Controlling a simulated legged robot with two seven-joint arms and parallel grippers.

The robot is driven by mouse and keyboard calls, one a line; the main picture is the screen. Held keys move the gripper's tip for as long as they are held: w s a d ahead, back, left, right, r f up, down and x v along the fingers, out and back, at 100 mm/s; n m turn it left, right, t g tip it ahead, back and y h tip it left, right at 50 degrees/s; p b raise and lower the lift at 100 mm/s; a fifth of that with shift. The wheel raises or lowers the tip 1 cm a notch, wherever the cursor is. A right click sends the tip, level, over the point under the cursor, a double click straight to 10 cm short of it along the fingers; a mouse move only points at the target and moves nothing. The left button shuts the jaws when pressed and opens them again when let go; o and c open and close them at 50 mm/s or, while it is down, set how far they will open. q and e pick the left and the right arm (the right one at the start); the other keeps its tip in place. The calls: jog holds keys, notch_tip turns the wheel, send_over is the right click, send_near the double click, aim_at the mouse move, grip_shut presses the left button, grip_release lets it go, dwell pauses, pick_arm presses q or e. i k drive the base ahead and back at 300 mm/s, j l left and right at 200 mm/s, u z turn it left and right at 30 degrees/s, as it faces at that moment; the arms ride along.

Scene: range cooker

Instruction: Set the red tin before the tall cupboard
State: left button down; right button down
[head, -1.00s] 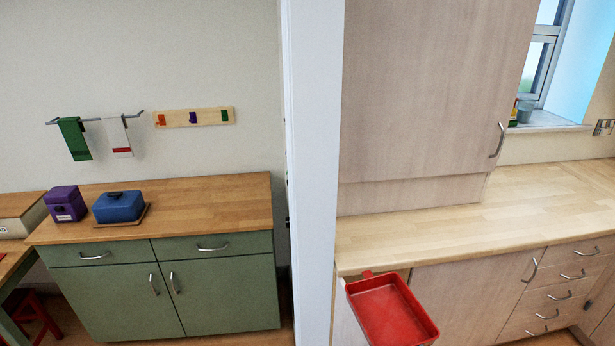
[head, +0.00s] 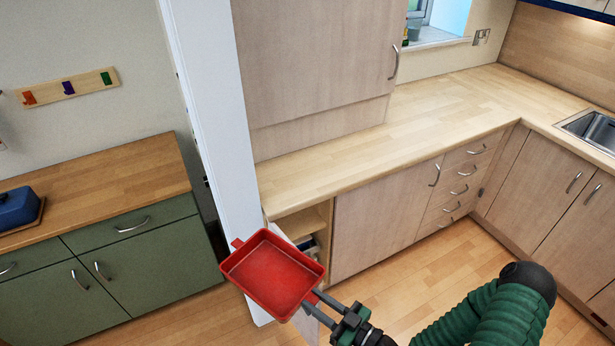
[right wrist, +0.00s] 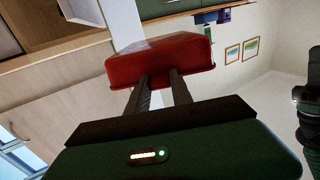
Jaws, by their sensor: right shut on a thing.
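The red tin (head: 272,272) is an open rectangular tray with a small handle tab on its far edge. My right gripper (head: 314,297) is shut on its near edge and holds it in the air, in front of the counter's left end. In the right wrist view the tin (right wrist: 160,60) sits at the tips of both fingers (right wrist: 160,88). The tall cupboard (head: 315,60) stands on the back of the pale wood counter (head: 400,135), which has bare top in front of the cupboard. My left gripper is not in view.
A white wall end (head: 205,120) stands left of the counter. Beyond it is a green cabinet (head: 140,270) with a blue box (head: 18,208) on top. An open shelf (head: 303,222) is under the counter's left end. A sink (head: 592,130) is at far right.

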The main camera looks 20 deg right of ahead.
aim_at(341, 163)
jog(key=i+l, duration=0.1)
jog(key=l, duration=0.25)
jog(key=i+l, duration=0.15)
jog(key=l, duration=0.25)
jog(key=i+l, duration=0.1)
jog(key=l, duration=0.25)
jog(key=i+l, duration=0.1)
jog(key=l, duration=0.3)
jog(key=i+l, duration=0.15)
jog(key=l, duration=0.2)
jog(key=i+l, duration=0.1)
jog(key=l, duration=0.3)
jog(key=i+l+z, duration=0.1)
jog(key=l+z, duration=0.15)
jog(key=z, duration=0.25)
jog(key=i+l+z, duration=0.1)
jog(key=z, duration=0.4)
jog(key=i+l+z, duration=0.2)
jog(key=z, duration=0.3)
jog(key=i+l+z, duration=0.15)
jog(key=z, duration=2.85)
jog(key=i+l+z, duration=0.2)
jog(key=z, duration=0.25)
jog(key=i+l+z, duration=0.15)
jog(key=z, duration=0.3)
jog(key=i, duration=0.05)
